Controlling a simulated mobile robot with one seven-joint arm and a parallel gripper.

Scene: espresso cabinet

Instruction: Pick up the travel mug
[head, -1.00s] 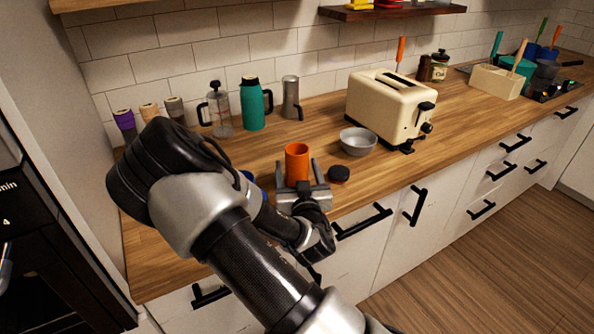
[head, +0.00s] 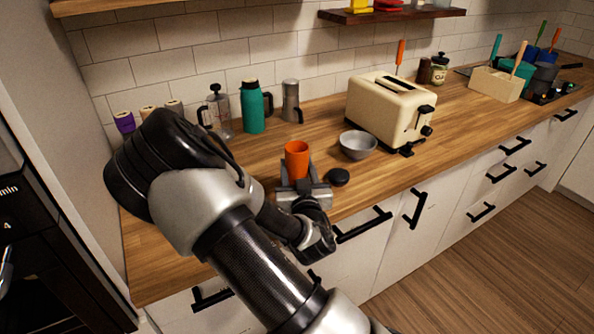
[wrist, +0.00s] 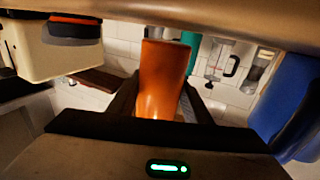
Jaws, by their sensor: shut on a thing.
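The orange travel mug (head: 297,160) stands upright at the front of the wooden counter, without a lid on it. My gripper (head: 298,176) reaches in from the front, low on the mug, with its fingers closed on the mug's sides. In the wrist view the orange mug (wrist: 162,85) fills the middle, between the dark fingers (wrist: 160,105). I cannot tell whether its base touches the counter. A dark round lid (head: 338,177) lies on the counter just right of the mug.
A grey bowl (head: 358,145) and a cream toaster (head: 385,112) stand behind and to the right. A teal bottle (head: 252,108), a French press (head: 218,115) and a metal pot (head: 291,100) stand along the wall. A blue object (wrist: 295,100) is close beside my gripper.

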